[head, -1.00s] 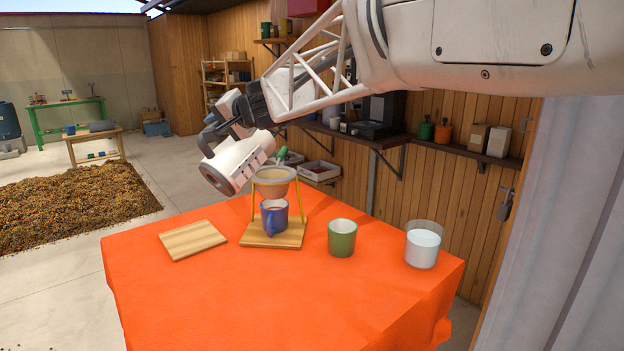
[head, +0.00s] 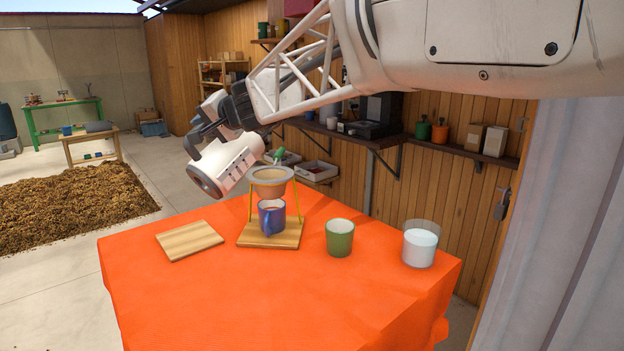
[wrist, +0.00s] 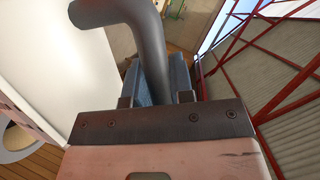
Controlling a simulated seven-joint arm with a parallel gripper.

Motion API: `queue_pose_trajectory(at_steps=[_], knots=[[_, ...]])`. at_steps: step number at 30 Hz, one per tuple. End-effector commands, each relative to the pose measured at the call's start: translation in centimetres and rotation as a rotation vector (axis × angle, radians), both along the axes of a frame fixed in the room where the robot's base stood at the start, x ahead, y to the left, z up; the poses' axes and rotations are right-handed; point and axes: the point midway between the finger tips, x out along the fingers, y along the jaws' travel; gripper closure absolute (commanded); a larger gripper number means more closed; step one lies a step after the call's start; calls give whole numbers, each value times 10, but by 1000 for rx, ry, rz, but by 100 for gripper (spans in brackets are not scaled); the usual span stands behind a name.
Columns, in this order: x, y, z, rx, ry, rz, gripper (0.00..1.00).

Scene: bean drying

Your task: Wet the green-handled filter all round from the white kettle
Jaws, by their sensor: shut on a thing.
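The white kettle (head: 222,168) hangs tilted above and left of the filter in the head view, its round grey-rimmed end facing down and left. My gripper (wrist: 158,85) is shut on the kettle's grey curved handle (wrist: 145,35) in the wrist view, between two blue pads. The filter (head: 271,177), a cone with a grey rim, sits in a yellow wire stand on a wooden board. Its green handle (head: 279,155) points up behind it. A blue mug (head: 271,217) stands underneath. I cannot make out the spout or any water stream.
On the orange-covered table (head: 250,300), a bare wooden board (head: 190,240) lies left of the stand. A green cup (head: 340,240) and a clear glass of pale liquid (head: 420,245) stand to the right. The table's front is clear. A shelf (head: 440,150) runs along the wooden wall.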

Motion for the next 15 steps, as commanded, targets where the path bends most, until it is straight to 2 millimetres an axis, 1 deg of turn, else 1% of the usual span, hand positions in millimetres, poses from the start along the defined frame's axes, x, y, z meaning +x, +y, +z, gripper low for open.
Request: queue_pose_trajectory(at_steps=[8, 15], knots=[[0, 0, 2, 2, -2, 0, 100], [-5, -1, 2, 2, -2, 0, 100]])
